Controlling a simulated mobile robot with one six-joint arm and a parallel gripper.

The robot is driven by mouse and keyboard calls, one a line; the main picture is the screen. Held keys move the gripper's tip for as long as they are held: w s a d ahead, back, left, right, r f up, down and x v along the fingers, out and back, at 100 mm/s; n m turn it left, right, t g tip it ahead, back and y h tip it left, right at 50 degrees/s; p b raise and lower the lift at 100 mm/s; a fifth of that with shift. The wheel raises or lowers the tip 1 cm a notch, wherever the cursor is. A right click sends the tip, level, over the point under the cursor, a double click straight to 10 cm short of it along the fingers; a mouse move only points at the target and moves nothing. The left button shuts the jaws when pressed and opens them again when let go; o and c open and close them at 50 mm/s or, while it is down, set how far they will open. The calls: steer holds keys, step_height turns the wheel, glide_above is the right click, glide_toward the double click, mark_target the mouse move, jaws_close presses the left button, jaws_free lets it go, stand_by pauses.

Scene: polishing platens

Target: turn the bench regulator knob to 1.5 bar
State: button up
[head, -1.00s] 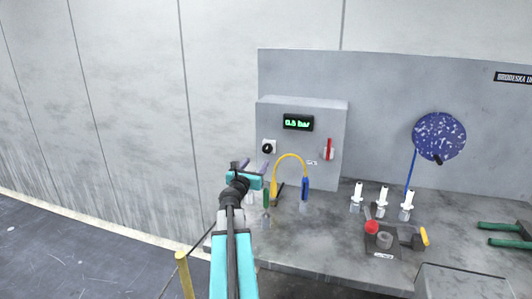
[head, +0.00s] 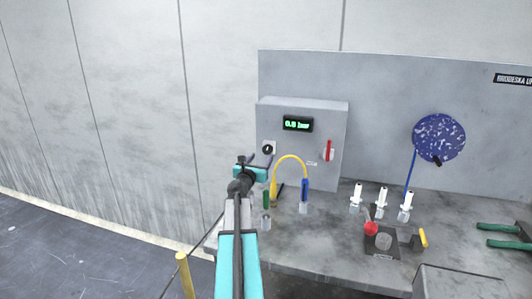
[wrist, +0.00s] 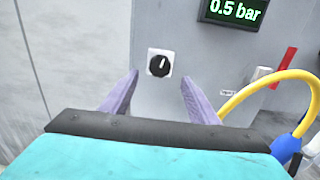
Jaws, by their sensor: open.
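The regulator knob (head: 267,148) is a small black dial with a white pointer on a white plate, on the front of a grey box (head: 328,120). In the wrist view the knob (wrist: 159,65) shows between and beyond my two purple fingers, its pointer near upright. The green display (head: 298,123) reads 0.5 bar, also clear in the wrist view (wrist: 234,10). My gripper (head: 261,160) is open and empty, just below and in front of the knob, apart from it. In the wrist view my fingertips (wrist: 158,80) stand to either side, slightly below the knob.
A red-handled switch (head: 328,151) is on the same box. A yellow hose (head: 290,158) arches to a blue connector (head: 305,190) right of my gripper. White-topped bottles (head: 383,197) and a red-knobbed fixture (head: 371,229) stand farther right. The wall side left is free.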

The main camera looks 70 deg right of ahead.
mark_target(267, 151)
steer(key=shift+w+d+p, duration=0.2)
steer(key=shift+d+p, duration=0.6)
steer(key=shift+d, duration=3.05)
steer(key=shift+c, duration=0.3)
